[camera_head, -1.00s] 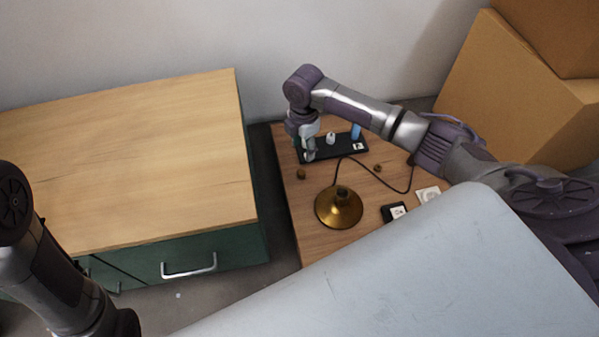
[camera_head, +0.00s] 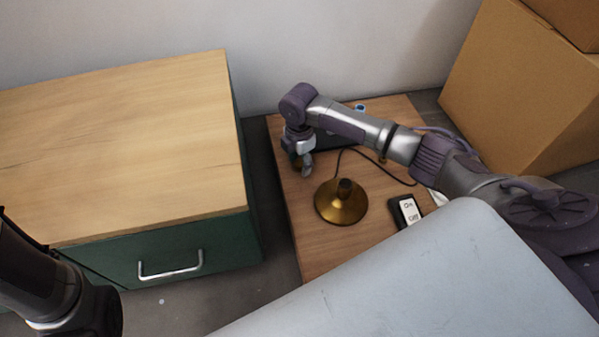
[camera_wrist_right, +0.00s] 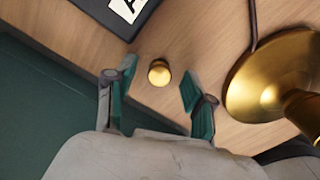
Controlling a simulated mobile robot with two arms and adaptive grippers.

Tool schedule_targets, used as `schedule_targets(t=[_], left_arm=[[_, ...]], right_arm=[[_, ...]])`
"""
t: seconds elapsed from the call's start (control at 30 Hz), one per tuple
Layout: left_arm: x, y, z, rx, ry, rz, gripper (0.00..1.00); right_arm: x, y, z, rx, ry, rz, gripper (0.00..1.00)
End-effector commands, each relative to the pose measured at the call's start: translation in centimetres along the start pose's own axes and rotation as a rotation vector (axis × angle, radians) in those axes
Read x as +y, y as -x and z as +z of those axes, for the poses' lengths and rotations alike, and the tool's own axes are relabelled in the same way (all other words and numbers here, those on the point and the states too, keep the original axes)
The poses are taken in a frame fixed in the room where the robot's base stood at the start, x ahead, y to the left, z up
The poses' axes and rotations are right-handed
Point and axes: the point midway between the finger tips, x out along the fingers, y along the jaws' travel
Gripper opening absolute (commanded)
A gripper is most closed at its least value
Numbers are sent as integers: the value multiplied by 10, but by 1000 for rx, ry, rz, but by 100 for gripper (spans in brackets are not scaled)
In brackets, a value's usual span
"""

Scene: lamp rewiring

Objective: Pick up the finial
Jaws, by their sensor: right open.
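The finial (camera_wrist_right: 159,72) is a small round brass knob on the wooden table, seen in the right wrist view. It lies just beyond and between the two fingertips of my right gripper (camera_wrist_right: 155,88), which is open and empty. In the head view my right gripper (camera_head: 302,168) points down over the table's left part, and the finial is mostly hidden by it. The brass lamp base (camera_head: 341,202) stands to the right of the gripper; it also shows in the right wrist view (camera_wrist_right: 262,85). My left gripper is not in view; only part of my left arm shows.
A dark tray (camera_head: 336,141) lies behind the right gripper, partly hidden by my arm. A black cord runs from the lamp base. A small black-and-white box (camera_head: 406,211) lies at right. A green cabinet (camera_head: 225,232) stands left of the table, with cardboard boxes (camera_head: 520,90) behind right.

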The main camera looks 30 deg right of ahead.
Motion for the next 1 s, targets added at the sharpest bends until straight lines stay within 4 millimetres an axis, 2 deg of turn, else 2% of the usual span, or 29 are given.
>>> schedule_targets(t=[0.03, 0.27, 0.5, 0.57, 0.83, 1.0], left_arm=[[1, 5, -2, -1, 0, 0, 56], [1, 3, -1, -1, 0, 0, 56], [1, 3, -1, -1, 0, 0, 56], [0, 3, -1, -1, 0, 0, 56], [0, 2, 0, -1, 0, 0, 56], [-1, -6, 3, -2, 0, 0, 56]], right_arm=[[0, -5, 0, 0, 0, 1, 54], [0, -3, 0, 0, -1, 1, 52], [0, -3, 0, 0, -1, 1, 12], [0, -3, 0, 0, -1, 1, 4], [0, -2, 0, 0, -1, 1, 4], [0, 7, 0, 0, 0, 1, 4]])
